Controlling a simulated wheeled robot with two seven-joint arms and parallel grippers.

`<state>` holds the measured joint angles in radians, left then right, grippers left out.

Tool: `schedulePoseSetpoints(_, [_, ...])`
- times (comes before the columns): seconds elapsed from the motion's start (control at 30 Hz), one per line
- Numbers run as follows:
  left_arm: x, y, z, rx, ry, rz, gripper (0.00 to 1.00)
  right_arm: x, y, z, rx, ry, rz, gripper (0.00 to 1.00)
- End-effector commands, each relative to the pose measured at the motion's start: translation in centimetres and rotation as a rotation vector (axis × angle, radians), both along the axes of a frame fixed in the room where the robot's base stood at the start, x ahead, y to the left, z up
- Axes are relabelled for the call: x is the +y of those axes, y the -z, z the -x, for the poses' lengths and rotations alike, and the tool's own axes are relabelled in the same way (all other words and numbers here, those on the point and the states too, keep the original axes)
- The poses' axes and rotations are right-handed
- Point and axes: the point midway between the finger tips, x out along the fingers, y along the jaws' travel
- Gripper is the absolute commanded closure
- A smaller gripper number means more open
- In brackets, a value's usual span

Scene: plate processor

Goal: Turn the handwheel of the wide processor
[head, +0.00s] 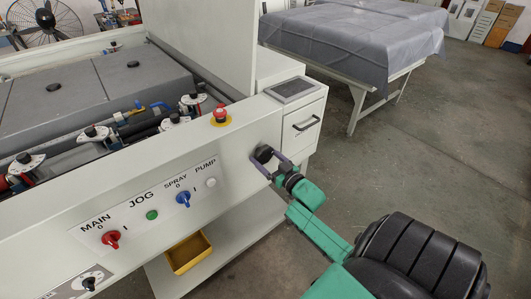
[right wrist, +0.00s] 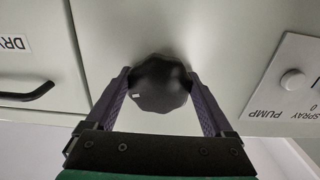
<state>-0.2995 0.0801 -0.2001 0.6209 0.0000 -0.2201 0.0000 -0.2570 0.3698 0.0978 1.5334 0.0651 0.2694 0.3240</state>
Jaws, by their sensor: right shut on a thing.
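The wide processor (head: 228,148) is a pale machine with an open top and a front control panel. Its handwheel (head: 262,152) is a small black lobed knob on the front face, right of the labelled panel. It also shows in the right wrist view (right wrist: 160,86). My right gripper (head: 267,157) reaches it from the front right. Its two purple fingers lie on either side of the knob and are shut on it. The wrist view shows the gripper (right wrist: 158,82) with the knob between its fingertips. My left gripper is not in view.
The panel has a red MAIN switch (head: 111,239), green JOG button (head: 152,215), blue SPRAY switch (head: 183,199) and white PUMP button (head: 211,182). A red emergency button (head: 220,112) sits above. A drawer handle (head: 306,124) is right of the knob. A yellow tray (head: 187,253) is below.

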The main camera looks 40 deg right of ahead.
Motion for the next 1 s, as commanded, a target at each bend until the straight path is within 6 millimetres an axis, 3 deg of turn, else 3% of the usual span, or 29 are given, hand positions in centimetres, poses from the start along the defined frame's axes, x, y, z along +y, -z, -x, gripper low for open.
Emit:
schedulePoseSetpoints(0.5, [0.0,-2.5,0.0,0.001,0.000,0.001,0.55,0.2,-0.2,0.0,-0.009,0.000,-0.443,0.69])
schedulePoseSetpoints(1.0, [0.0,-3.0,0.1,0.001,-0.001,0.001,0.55,0.3,-0.1,0.0,-0.012,0.000,-0.606,0.69])
